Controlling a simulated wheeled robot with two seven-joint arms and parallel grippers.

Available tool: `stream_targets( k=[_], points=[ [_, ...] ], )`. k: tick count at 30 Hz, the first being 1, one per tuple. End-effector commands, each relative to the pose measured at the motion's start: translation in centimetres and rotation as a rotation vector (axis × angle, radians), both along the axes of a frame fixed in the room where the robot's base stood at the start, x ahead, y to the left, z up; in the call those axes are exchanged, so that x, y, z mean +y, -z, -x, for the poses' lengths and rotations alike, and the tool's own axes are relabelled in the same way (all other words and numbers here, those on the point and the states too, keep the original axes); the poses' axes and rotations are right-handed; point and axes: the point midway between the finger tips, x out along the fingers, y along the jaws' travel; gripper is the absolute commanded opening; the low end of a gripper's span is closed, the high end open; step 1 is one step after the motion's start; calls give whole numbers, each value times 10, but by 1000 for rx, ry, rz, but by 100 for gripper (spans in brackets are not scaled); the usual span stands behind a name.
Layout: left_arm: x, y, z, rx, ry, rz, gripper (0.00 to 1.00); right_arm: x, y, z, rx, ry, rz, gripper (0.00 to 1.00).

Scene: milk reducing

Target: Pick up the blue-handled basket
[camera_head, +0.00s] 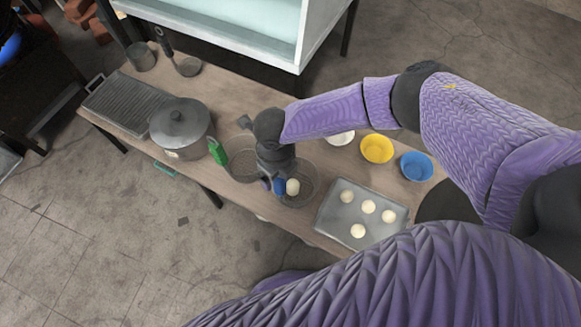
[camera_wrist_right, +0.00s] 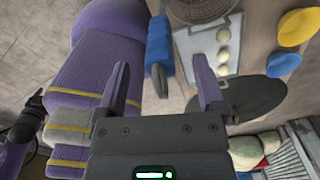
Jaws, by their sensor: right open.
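The blue-handled basket (camera_head: 303,192) is a round wire-mesh basket at the front edge of the table in the head view, with a pale round ball in it. Its blue handle (camera_head: 279,186) is partly hidden by my right gripper (camera_head: 276,178), which is right at it. In the right wrist view the handle (camera_wrist_right: 159,45) runs upright in the picture, in line with the gap between the spread fingers of my right gripper (camera_wrist_right: 161,80). The fingers are open and not closed on it. The basket's mesh (camera_wrist_right: 200,8) is cut off at the top. My left gripper is not in view.
A green-handled basket (camera_head: 240,162) stands just left. A lidded pot (camera_head: 181,127) and ridged grill plate (camera_head: 126,103) are farther left. A tray (camera_head: 337,216) with several dough balls, a yellow bowl (camera_head: 376,149) and a blue bowl (camera_head: 416,166) stand right.

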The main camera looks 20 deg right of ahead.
Motion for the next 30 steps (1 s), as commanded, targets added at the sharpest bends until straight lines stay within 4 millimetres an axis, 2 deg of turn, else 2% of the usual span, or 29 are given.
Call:
stream_targets(
  k=[1,2,8,20,30],
  points=[
    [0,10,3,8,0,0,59,0,16,0,3,1,0,88],
    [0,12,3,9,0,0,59,0,19,0,3,1,1,88],
    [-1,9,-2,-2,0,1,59,0,15,-1,-2,2,0,86],
    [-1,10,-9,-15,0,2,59,-1,15,-1,-2,2,0,1],
    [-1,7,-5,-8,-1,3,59,-1,10,-2,-4,3,0,0]
  ],
)
